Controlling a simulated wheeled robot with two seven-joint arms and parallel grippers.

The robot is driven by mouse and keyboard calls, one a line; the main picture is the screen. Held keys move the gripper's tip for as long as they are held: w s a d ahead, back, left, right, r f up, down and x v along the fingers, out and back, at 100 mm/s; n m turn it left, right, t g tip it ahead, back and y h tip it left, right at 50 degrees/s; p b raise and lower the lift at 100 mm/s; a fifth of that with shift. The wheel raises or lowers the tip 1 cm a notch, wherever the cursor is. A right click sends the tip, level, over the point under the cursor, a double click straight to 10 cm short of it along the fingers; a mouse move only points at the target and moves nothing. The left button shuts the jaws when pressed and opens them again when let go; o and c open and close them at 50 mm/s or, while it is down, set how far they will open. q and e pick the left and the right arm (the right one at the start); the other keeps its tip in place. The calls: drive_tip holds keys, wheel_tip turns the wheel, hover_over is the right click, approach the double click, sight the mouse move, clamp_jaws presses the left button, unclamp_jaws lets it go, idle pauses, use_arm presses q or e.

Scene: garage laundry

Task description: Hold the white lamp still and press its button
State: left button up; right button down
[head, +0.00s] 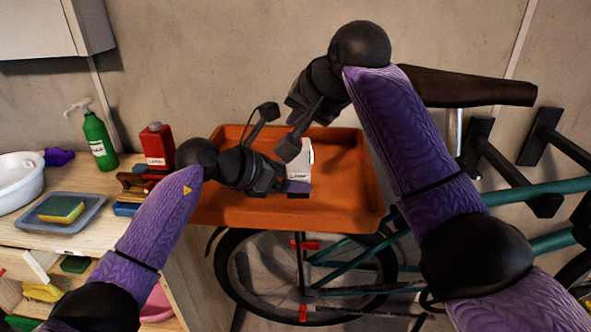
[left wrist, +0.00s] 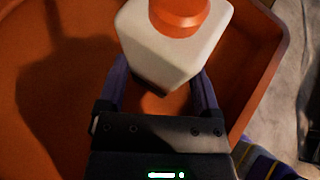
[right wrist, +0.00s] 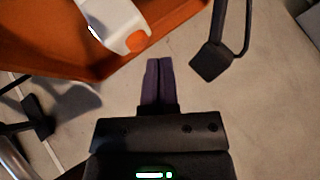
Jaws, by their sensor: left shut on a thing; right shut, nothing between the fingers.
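The white lamp (head: 300,163) is over the orange tray, with a "LAMP" label on its front. In the left wrist view it is a white block (left wrist: 165,50) with an orange round part (left wrist: 180,14) on top. My left gripper (head: 292,186) is shut on the lamp's lower part, one finger on each side. My right gripper (right wrist: 158,62) is shut and empty, its fingertips together. In the right wrist view the lamp (right wrist: 112,18) and its orange part (right wrist: 136,40) are beyond the fingertips, apart from them. In the head view the right fingertips are hidden.
The orange tray (head: 345,215) has raised walls around the lamp. A red bottle (head: 157,146), green bottle (head: 98,138), sponge tray (head: 60,222) and white basin (head: 18,180) stand on the left counter. A bicycle wheel (head: 250,290) is below the tray. Dark wall brackets (head: 485,150) are at right.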

drive_tip(key=shift+r, duration=0.15)
wheel_tip(320, 180, up, 6)
idle(0.5)
use_arm(q)
drive_tip(key=o, duration=0.7)
drive_tip(key=shift+a, duration=0.1)
